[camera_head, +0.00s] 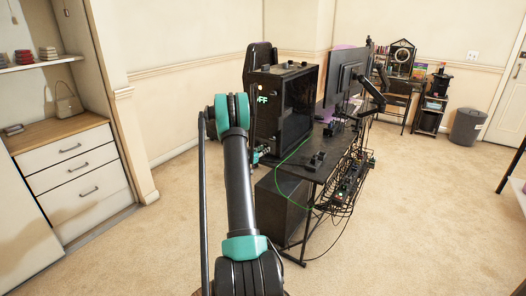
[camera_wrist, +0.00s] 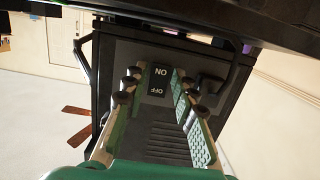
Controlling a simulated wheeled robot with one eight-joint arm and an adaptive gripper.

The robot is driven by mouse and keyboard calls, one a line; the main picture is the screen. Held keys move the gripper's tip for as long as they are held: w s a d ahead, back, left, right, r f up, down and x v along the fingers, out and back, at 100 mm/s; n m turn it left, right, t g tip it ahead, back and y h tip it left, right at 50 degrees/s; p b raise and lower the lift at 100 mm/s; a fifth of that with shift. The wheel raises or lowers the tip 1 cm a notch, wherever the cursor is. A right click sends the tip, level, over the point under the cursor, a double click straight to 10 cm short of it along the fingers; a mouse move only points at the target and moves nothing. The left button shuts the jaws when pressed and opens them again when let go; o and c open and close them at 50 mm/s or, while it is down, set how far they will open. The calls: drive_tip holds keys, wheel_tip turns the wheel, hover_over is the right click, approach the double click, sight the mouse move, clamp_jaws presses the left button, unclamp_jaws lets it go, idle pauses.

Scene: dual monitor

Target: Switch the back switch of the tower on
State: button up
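The black tower (camera_head: 285,108) stands on the desk, with a green "OFF" display and a small light on the side facing me. In the wrist view, the tower's dark panel (camera_wrist: 158,55) fills the middle, with vent slots. The black back switch (camera_wrist: 158,85) sits on it, its "ON" and "OFF" labels appearing upside down. I cannot tell clearly which side of the switch is pressed. My gripper (camera_wrist: 156,80) is open and empty, its green fingers on either side of the switch. Contact cannot be told. In the head view, my arm mostly hides my gripper (camera_head: 263,151).
The black desk (camera_head: 335,150) carries monitors (camera_head: 347,78) on an arm. A green cable (camera_head: 292,153) runs across it to a wire basket (camera_head: 350,180) underneath. A black box (camera_head: 284,207) stands below the desk. White drawers (camera_head: 80,175) are at left; open carpet lies between.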

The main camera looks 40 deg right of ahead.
drive_tip(key=shift+o, duration=1)
drive_tip(key=shift+a, duration=0.15)
drive_tip(key=v, duration=1.1)
drive_tip(key=shift+s+a, duration=0.25)
drive_tip(key=shift+a, duration=0.05)
